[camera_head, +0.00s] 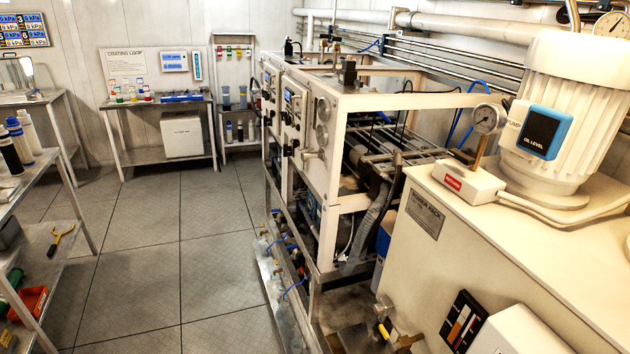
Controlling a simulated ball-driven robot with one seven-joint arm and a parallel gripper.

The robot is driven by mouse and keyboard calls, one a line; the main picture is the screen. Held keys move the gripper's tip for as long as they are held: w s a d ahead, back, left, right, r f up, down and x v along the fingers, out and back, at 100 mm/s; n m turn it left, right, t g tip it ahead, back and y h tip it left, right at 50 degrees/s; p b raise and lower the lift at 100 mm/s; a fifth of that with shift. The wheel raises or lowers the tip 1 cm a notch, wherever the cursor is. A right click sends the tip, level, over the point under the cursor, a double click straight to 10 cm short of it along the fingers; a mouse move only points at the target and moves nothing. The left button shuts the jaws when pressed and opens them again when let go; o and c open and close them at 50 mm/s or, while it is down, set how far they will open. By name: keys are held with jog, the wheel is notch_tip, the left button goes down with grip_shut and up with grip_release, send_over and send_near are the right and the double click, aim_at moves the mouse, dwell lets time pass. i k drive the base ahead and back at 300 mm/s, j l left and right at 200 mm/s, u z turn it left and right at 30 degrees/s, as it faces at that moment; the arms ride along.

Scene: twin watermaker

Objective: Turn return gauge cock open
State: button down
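No part of my gripper shows in this view. A round dial gauge (486,119) stands on a short brass-coloured stem above a white block with a red label (453,183), on top of the cream power pack cabinet (540,260) at the right. Another dial gauge (611,23) is at the top right corner, partly cut off. A brass valve fitting with a yellow part (385,331) sits low at the cabinet's front left. I cannot tell which fitting is the return gauge cock, or its handle position.
A white-framed machine rack (331,190) runs back from the cabinet, with blue-handled valves (277,243) along its base. A ribbed white motor (573,120) rises on the cabinet. Shelving (52,235) stands at left. The tiled floor (180,250) between is clear.

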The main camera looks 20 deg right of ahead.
aim_at(467, 156)
jog(key=i+z, duration=0.15)
jog(key=z, duration=0.65)
jog(key=i+j+z, duration=0.7)
jog(key=j, duration=0.2)
jog(key=i+j+z, duration=0.2)
jog(key=j, duration=0.15)
jog(key=i+j, duration=0.15)
jog(key=j, duration=0.2)
jog(key=i+j, duration=0.1)
jog(key=j, duration=0.3)
jog(key=i+j, duration=0.15)
jog(key=j, duration=0.2)
jog(key=i+j+z, duration=0.1)
jog(key=j, duration=0.25)
jog(key=i+j, duration=0.1)
jog(key=j, duration=0.3)
